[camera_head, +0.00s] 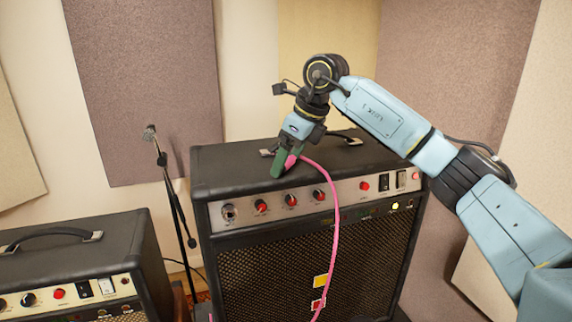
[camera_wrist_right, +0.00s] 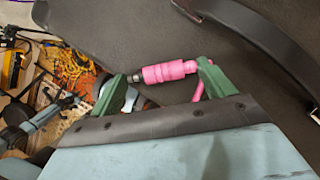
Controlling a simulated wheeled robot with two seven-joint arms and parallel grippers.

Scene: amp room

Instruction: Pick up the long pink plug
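The long pink plug (camera_wrist_right: 170,72) has a ribbed pink body and a short metal tip that points left in the right wrist view. It shows against the dark top of the amp, and its long axis runs across the gap between my right gripper's green fingers (camera_wrist_right: 163,78). The fingers are wide apart, and I cannot tell whether either touches the plug. In the head view, my right gripper (camera_head: 284,162) is at the top front edge of the larger amp (camera_head: 235,162), with a bit of pink beside it. My left gripper is not in view.
A pink cable (camera_head: 336,215) hangs down the larger amp's front, past its knobs and grille. The amp's carry handle (camera_wrist_right: 255,35) is close by. A smaller amp (camera_head: 130,240) stands at left, with a thin microphone stand (camera_head: 172,195) between the amps.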

